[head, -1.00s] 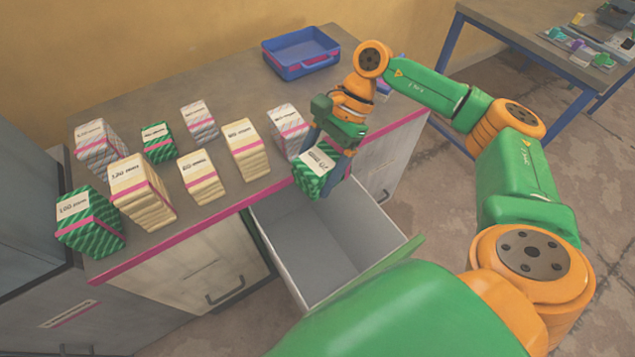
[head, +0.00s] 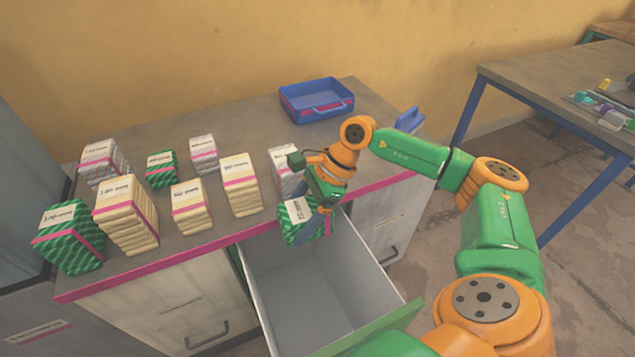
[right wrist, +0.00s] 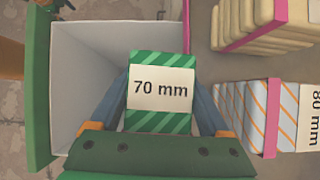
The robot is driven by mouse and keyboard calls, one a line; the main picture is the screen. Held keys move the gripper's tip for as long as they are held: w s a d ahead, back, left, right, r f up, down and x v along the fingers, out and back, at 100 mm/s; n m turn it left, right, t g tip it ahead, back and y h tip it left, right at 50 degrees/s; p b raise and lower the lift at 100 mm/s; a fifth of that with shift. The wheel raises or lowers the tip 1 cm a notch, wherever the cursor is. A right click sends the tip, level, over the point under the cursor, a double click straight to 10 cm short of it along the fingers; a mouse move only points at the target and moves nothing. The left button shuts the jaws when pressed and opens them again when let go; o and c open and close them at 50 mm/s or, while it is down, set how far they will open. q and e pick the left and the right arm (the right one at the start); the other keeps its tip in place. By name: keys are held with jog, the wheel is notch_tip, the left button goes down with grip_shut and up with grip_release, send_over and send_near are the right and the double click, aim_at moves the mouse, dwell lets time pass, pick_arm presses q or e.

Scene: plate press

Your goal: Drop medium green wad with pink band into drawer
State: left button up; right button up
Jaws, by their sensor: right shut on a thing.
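The medium green wad (head: 297,221) has a white label, and the right wrist view shows the label reading 70 mm on the wad (right wrist: 160,120). My right gripper (head: 312,222) is shut on it, with a finger on each side, also in the right wrist view (right wrist: 168,115). Its pink band is not clearly visible. The wad is at the counter's front edge, by the back end of the open drawer (head: 330,290). In the right wrist view the drawer (right wrist: 85,55) lies beside and beneath the wad, and its visible floor is empty. My left gripper is out of view.
A larger green wad (head: 68,240) and a smaller one (head: 161,172) stand on the counter (head: 240,135) among several cream and white wads. A striped 80 mm wad (right wrist: 255,105) stands close to my right gripper. A blue tray (head: 316,101) is at the back.

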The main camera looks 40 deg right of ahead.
jog(key=o, duration=1.3)
jog(key=shift+a+r, duration=0.1)
jog(key=shift+c, duration=0.2)
jog(key=shift+v, duration=3.6)
